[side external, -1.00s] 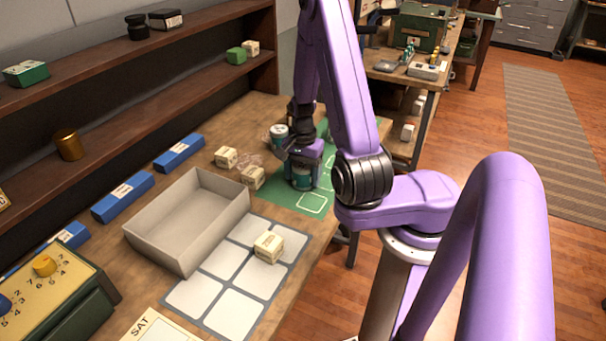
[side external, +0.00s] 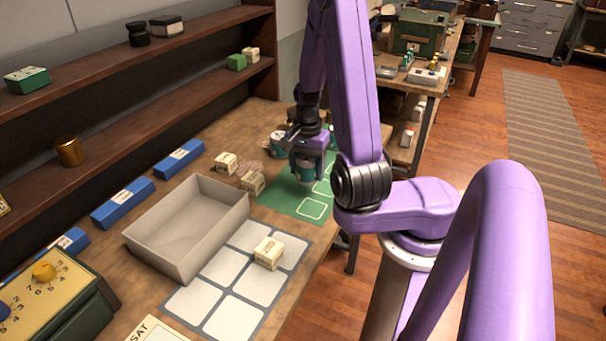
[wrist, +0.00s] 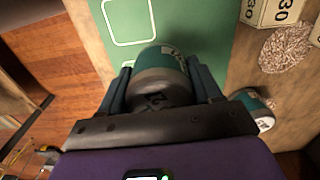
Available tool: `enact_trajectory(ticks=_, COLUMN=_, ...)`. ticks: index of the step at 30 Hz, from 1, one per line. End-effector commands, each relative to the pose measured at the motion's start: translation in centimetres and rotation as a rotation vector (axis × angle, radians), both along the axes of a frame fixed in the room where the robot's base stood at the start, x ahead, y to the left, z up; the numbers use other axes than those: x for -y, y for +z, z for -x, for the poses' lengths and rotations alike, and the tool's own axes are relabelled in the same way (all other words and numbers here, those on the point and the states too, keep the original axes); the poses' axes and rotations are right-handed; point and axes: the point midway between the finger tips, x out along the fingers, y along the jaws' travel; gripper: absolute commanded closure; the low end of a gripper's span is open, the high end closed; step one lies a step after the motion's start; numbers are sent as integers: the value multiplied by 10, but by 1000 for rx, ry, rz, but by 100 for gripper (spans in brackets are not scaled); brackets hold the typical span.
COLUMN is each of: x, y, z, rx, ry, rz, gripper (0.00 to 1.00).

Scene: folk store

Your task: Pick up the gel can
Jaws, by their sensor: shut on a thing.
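My gripper (side external: 308,165) is over the green mat (side external: 285,197) at the back of the table. It is shut on a teal and grey can (side external: 306,174), which hangs upright just above the mat. In the wrist view the gripper (wrist: 160,85) has one finger on each side of the can (wrist: 163,62). A second can (side external: 278,145) with a pale lid stands just behind and to the left of the gripper. It also shows in the wrist view (wrist: 255,108). I cannot read a label that tells which is the gel can.
An open grey tray (side external: 160,247) is at the middle left. Blue boxes (side external: 122,203) line the shelf side. The green mat's front part is clear.

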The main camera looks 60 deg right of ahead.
Motion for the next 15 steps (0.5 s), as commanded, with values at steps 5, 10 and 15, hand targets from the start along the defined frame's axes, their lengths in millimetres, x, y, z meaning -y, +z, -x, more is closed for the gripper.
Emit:
enact_trajectory(ticks=5, x=-7, y=27, z=20, rx=4, ry=-3, rz=5, gripper=72)
enact_trajectory(ticks=10, x=-16, y=46, z=42, rx=3, ry=-4, rz=3, gripper=72)
enact_trajectory(ticks=15, x=-28, y=59, z=71, rx=3, ry=-4, rz=4, gripper=72)
